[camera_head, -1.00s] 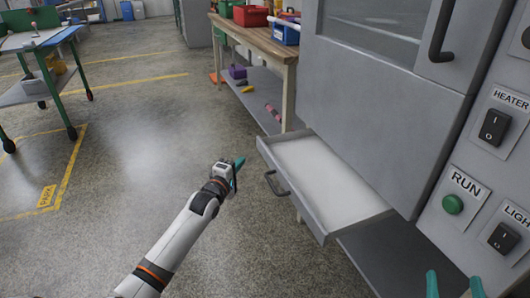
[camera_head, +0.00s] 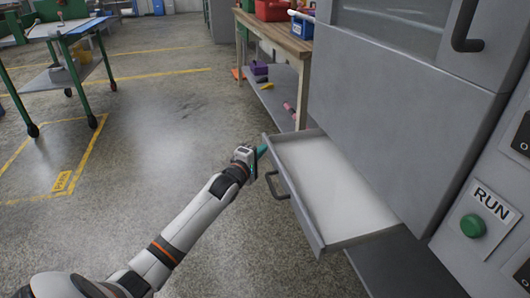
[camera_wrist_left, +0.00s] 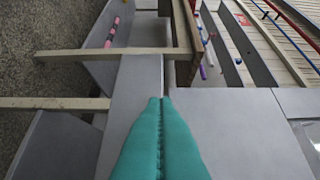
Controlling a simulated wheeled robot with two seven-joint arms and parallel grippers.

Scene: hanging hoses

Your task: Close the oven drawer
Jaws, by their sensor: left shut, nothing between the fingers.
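The grey oven drawer (camera_head: 335,187) is pulled out from the bottom of the grey oven (camera_head: 395,110) in the head view. It looks empty, and its dark handle (camera_head: 275,187) is on the front face. My left gripper (camera_head: 262,151) is beside the far end of the drawer's front, beyond the handle. Its teal fingers are shut and empty; I cannot tell whether they touch the drawer. The shut fingers also show in the left wrist view (camera_wrist_left: 160,100), pointing along grey panels. My right gripper is out of view.
A wooden workbench (camera_head: 280,38) with a lower shelf stands behind the drawer, next to the oven. A green RUN button (camera_head: 473,226) is on the panel at right. A green-legged cart (camera_head: 62,75) stands at far left. The floor before the drawer is otherwise clear.

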